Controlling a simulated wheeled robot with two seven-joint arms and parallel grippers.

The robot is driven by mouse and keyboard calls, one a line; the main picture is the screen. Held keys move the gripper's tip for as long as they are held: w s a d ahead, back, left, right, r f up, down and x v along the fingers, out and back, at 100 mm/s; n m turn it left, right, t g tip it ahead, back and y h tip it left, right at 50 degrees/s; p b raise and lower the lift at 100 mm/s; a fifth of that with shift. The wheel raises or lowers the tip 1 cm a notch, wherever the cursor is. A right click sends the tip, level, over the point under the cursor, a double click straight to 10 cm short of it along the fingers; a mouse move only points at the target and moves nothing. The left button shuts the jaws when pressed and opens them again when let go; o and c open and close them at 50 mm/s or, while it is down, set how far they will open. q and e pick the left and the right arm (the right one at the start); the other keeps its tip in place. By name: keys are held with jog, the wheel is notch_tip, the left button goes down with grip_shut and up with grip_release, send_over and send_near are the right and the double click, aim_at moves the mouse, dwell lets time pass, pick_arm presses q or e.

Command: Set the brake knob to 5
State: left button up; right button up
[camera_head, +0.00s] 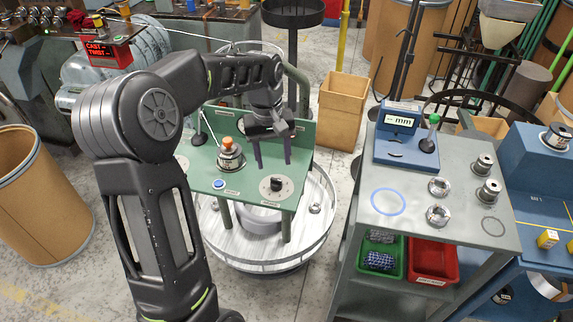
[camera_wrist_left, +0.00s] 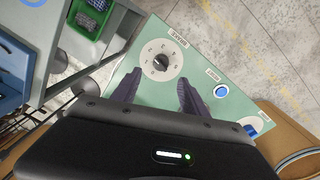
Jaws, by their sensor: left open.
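The brake knob appears to be the black knob (camera_head: 276,184) on a pale round dial at the front right of the green panel (camera_head: 240,187). In the left wrist view the knob (camera_wrist_left: 161,62) sits on a white disc with small marks around it; I cannot read its setting. My left gripper (camera_head: 273,160) is open and empty, fingers pointing down above the panel, just behind the knob in the head view. In the left wrist view the gripper (camera_wrist_left: 158,82) has its fingertips apart, with the knob beyond them, not visibly touched. My right gripper is out of view.
A blue button (camera_head: 218,184) and an orange-topped metal fitting (camera_head: 228,155) are on the panel left of the knob. A round white platform (camera_head: 318,230) surrounds the panel's legs. A grey cart (camera_head: 450,210) with a gauge (camera_head: 398,122) and bins stands right.

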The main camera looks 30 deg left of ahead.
aim_at(275, 179)
pick_arm(q)
jog(key=shift+s, duration=0.2)
jog(key=shift+w+d+f+p, duration=0.1)
jog(key=shift+f+p, duration=0.2)
jog(key=shift+f, duration=1.65)
jog(key=shift+w+d+f+p, duration=0.1)
jog(key=shift+f+p, duration=0.2)
jog(key=shift+f, duration=1.65)
jog(key=shift+c, duration=0.3)
grip_shut()
